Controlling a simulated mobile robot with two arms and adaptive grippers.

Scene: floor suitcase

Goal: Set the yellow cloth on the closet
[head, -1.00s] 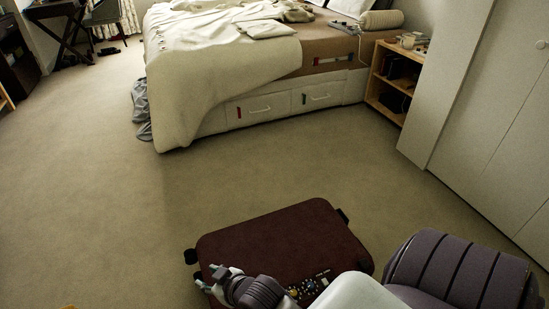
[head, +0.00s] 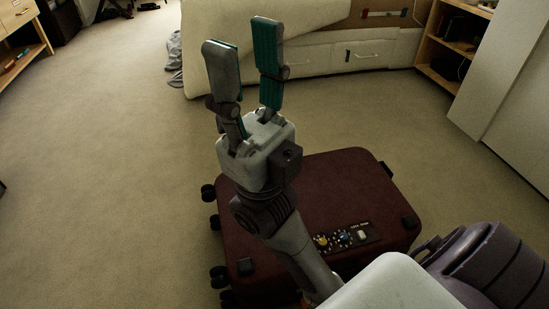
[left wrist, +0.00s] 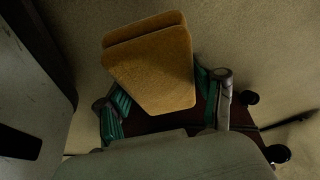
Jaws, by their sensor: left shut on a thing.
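The yellow cloth (left wrist: 155,65) is a folded pad in the left wrist view, between the two fingers of my left gripper (left wrist: 163,104). That gripper is shut on it; the cloth and this gripper are out of the head view. A white panelled front (head: 520,125), which looks like the closet, stands at the right edge of the head view. My right gripper (head: 244,42) points upward in front of the suitcase, its fingers apart with nothing between them.
A dark red suitcase (head: 330,190) lies on the carpet close in front of me, with a small patterned panel on it. The bed (head: 300,52) and a wooden shelf (head: 450,68) stand behind it. A drawer desk (head: 22,20) is at the upper left.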

